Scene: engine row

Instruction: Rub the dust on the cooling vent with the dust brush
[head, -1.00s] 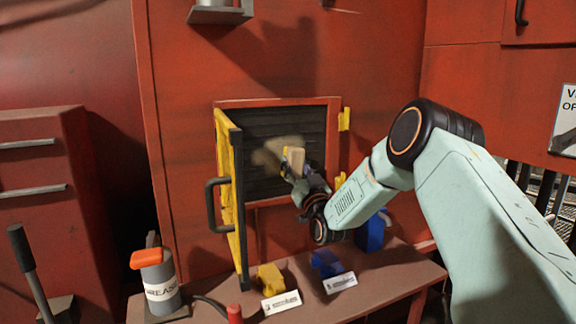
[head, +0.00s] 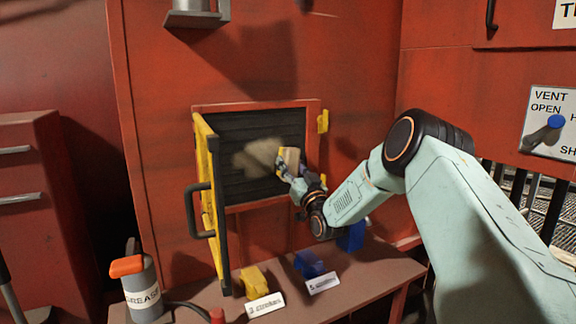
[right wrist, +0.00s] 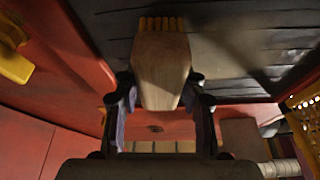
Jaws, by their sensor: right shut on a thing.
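The cooling vent (head: 235,128) is a dark slatted panel in a red frame. My right gripper (head: 285,172) is shut on the dust brush (head: 291,158) at the right end of the patch. The right wrist view shows the wooden brush block (right wrist: 160,70) between the two fingers, its yellow bristles (right wrist: 161,24) pointing at the slats. I cannot tell whether the bristles touch them. My left gripper is not in view.
A yellow vent door (head: 208,190) with a black handle stands open on the left. Below, a bench (head: 360,283) bears a grease can (head: 143,293), yellow and blue blocks (head: 310,264) and white labels. A vent lever sign (head: 548,128) is at right.

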